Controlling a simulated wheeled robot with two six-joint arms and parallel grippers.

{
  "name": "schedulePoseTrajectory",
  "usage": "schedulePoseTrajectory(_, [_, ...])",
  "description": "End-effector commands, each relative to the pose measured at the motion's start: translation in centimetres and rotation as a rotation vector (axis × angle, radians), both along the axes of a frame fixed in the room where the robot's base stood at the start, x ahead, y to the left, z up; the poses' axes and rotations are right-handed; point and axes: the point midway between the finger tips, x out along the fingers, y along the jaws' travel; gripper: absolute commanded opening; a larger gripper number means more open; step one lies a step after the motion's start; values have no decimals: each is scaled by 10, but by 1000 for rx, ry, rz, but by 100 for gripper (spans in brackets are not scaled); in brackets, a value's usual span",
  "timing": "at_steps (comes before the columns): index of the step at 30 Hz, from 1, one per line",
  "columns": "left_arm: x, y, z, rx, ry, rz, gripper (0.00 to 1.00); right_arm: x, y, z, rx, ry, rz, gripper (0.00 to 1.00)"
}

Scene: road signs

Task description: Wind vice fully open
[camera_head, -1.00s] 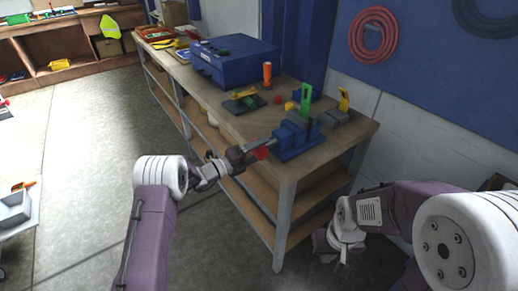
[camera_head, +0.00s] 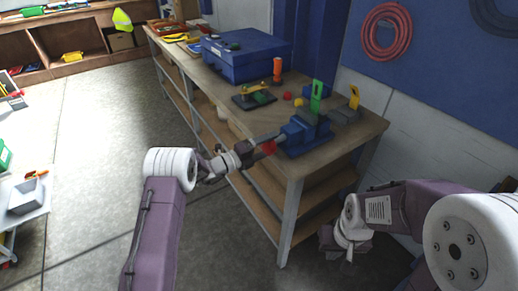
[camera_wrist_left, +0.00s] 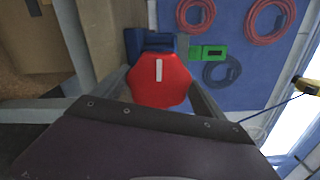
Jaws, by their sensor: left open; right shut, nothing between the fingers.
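The blue vice (camera_head: 300,135) sits at the near corner of the workbench. A red knob (camera_head: 268,147) is at its end facing my left gripper. My left gripper (camera_head: 256,146) is at the knob, with its fingers open. In the left wrist view the red knob (camera_wrist_left: 158,80), many-sided with a white mark, stands between the two open fingers, and part of the blue vice (camera_wrist_left: 150,45) shows behind it. Whether the fingers touch the knob I cannot tell. A green upright piece (camera_head: 316,95) stands at the vice. My right gripper (camera_head: 345,244) hangs low beside the bench, shut and empty.
The workbench (camera_head: 230,100) also carries a blue box (camera_head: 246,58), an orange cylinder (camera_head: 277,70), a green-and-yellow item (camera_head: 254,97) and a grey block with a yellow piece (camera_head: 346,108). A grey cart (camera_head: 30,212) stands at left. The floor between is clear.

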Motion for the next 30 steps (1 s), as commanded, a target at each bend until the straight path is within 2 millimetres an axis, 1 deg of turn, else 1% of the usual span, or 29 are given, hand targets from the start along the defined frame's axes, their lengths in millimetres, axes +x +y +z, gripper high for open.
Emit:
schedulePoseTrajectory(1, [-1,0,-6,7,11,1,94,0,0,-1,0,0,0,0])
schedulePoseTrajectory(3, [-1,0,-7,10,6,1,94,0,0,-2,0,0,0,0])
schedulePoseTrajectory(5, [-1,1,-9,27,-19,1,94,0,0,-8,0,0,0,0])
schedulePoseTrajectory(8, [0,1,-14,102,-124,2,94,0,0,-27,0,0,0,0])
schedulePoseTrajectory(12, [1,2,-19,280,-374,4,94,0,0,-65,0,0,0,0])
schedulePoseTrajectory(23, [3,3,-17,740,-1016,5,94,0,0,-154,0,0,0,0])
schedulePoseTrajectory(27, [4,3,-17,949,-1304,7,94,0,0,-188,0,0,0,0])
schedulePoseTrajectory(30, [4,4,-14,1109,-1525,7,94,0,0,-207,0,0,0,0])
